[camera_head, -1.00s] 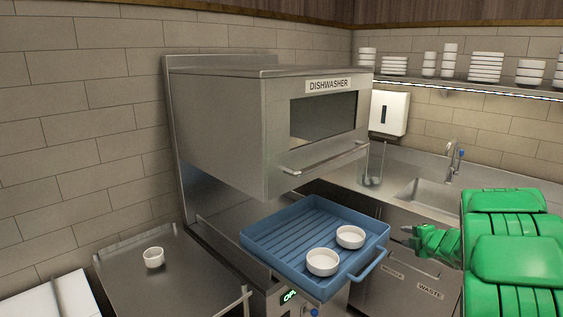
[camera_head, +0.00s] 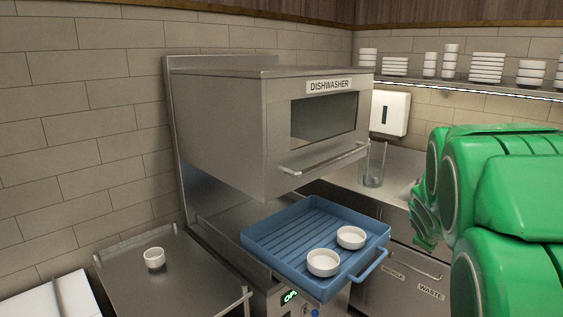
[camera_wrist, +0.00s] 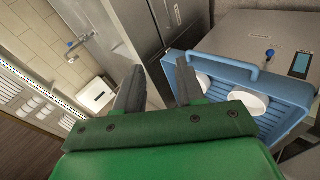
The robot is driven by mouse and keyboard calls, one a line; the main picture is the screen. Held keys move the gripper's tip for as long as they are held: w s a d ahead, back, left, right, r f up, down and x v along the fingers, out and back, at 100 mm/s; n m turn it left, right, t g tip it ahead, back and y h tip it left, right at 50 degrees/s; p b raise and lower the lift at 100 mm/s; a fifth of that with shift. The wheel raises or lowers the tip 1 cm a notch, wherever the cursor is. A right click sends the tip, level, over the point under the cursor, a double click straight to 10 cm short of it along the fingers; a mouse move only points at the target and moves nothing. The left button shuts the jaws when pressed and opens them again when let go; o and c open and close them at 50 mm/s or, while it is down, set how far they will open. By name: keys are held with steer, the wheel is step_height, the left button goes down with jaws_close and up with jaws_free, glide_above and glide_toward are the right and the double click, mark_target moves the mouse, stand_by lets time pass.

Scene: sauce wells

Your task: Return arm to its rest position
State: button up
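My gripper (camera_wrist: 158,88) shows in the wrist view with its two dark fingers apart and nothing between them. In the head view my green arm fills the right side and the fingers are hidden. The arm is to the right of the blue rack (camera_head: 275,238) and apart from it. The rack holds two white bowls, one in front (camera_head: 323,263) and one behind it (camera_head: 351,237). Part of the rack (camera_wrist: 215,62) and its bowls also show at the right of the wrist view.
The dishwasher (camera_head: 230,125) stands behind the rack with its hood raised. A single white bowl (camera_head: 154,258) sits on the steel counter (camera_head: 170,290) at left. A glass container (camera_head: 374,172) stands at the back. Stacked dishes line the wall shelf (camera_head: 470,88) at upper right.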

steer(key=s+a+f+m+g+y, duration=0.1)
steer(key=s+a+m+g, duration=0.1)
steer(key=s+a, duration=0.5)
steer(key=s+a+f+m+g+y, duration=0.1)
steer(key=s+a, duration=0.7)
steer(key=s, duration=1.1)
steer(key=s+a+f+m+g+y, duration=0.1)
steer(key=s+a+m+g+y, duration=0.2)
steer(key=s, duration=1.1)
steer(key=a+m+g, duration=0.2)
steer(key=a+g, duration=0.1)
steer(key=a, duration=0.2)
steer(key=shift+a+g, duration=0.2)
steer(key=shift+g, duration=0.2)
steer(key=shift+f, duration=0.1)
